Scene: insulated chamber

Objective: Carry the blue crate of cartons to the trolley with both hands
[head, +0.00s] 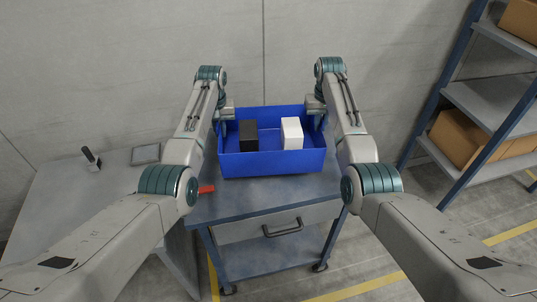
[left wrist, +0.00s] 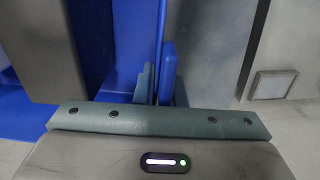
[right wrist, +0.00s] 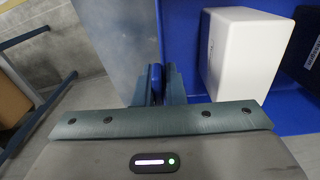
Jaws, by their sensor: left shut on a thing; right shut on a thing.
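The blue crate (head: 270,165) is level over the trolley (head: 265,203); I cannot tell whether it rests on the top or hangs just above. Inside stand a black carton (head: 248,136) at left and a white carton (head: 292,138) at right; the white one also shows in the right wrist view (right wrist: 240,55). My left gripper (head: 224,122) is shut on the crate's left wall, seen between the fingers in the left wrist view (left wrist: 158,85). My right gripper (head: 318,110) is shut on the right wall, as the right wrist view (right wrist: 158,84) shows.
A grey table (head: 85,200) at left holds a dark upright-handled item (head: 91,158) and a flat grey square (head: 147,154). A red piece (head: 206,189) shows at the trolley's left edge. A shelf rack (head: 490,110) with cardboard boxes (head: 465,140) stands at right. A wall is behind.

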